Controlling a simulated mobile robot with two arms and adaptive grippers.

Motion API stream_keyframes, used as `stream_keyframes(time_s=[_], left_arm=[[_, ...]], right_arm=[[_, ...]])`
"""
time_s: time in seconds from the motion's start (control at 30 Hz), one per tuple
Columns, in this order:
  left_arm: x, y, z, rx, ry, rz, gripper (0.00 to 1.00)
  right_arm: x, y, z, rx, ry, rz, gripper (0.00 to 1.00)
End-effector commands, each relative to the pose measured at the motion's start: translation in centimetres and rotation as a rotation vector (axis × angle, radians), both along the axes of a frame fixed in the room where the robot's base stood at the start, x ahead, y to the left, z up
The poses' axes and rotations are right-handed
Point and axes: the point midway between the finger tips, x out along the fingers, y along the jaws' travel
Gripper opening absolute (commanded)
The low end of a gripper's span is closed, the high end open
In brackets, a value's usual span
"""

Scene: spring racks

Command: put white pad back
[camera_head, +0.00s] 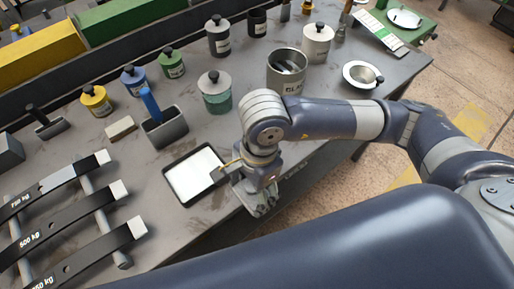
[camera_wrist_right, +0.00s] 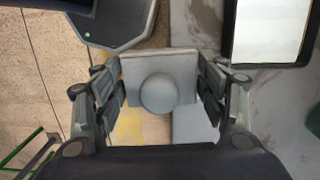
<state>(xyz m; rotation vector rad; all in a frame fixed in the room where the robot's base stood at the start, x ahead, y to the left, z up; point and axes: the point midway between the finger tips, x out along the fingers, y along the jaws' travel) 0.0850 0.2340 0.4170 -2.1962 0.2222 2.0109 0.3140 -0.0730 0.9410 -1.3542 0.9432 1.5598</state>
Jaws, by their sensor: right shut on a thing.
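My right gripper (camera_head: 262,203) is beside the right edge of a black-rimmed tray with a white inside (camera_head: 195,172), near the table's front edge. In the right wrist view the gripper (camera_wrist_right: 160,92) is shut on a pale grey-white square pad (camera_wrist_right: 134,68) with a round knob, one finger on each side. The pad is mostly hidden by the gripper in the head view. The tray (camera_wrist_right: 229,40) also shows at the upper right of the wrist view, apart from the pad. My left gripper is not in view.
Black weight-marked bars (camera_head: 65,220) with white ends lie at the left. A blue-handled grey scoop (camera_head: 165,128), a green-grey jar (camera_head: 215,92) and a metal can (camera_head: 287,72) stand behind the tray. Several small lidded pots stand farther back. Bare tabletop lies left of the tray.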

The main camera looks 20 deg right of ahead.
Motion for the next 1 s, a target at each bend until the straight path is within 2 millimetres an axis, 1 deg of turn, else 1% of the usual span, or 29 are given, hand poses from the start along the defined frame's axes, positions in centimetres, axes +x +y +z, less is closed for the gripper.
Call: stream_keyframes(time_s=[0.07, 0.17, 0.4, 0.6, 0.7, 0.8, 0.9, 1.0], left_arm=[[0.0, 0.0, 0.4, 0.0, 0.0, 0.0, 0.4], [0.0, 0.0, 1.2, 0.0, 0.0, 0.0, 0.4], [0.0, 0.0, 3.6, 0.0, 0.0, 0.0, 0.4], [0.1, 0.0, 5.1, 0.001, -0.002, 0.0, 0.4], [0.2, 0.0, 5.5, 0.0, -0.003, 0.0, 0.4], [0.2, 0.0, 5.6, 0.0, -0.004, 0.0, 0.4], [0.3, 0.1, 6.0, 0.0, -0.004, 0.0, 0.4], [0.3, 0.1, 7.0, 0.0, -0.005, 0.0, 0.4]], right_arm=[[0.6, -0.1, 0.0, -0.002, 0.001, -0.021, 0.47], [2.3, -0.9, 0.1, -0.005, 0.001, -0.03, 0.47], [8.3, -3.3, -0.4, -0.003, 0.002, -0.028, 0.47], [12.5, -5.0, -1.0, -0.002, 0.002, -0.024, 0.47], [13.8, -5.5, -1.2, -0.002, 0.001, -0.022, 0.47], [14.5, -5.8, -1.4, -0.002, 0.001, -0.02, 0.47], [14.7, -5.9, -1.8, -0.001, 0.002, -0.02, 0.47], [14.6, -5.9, -3.1, -0.002, 0.006, -0.019, 0.47]])
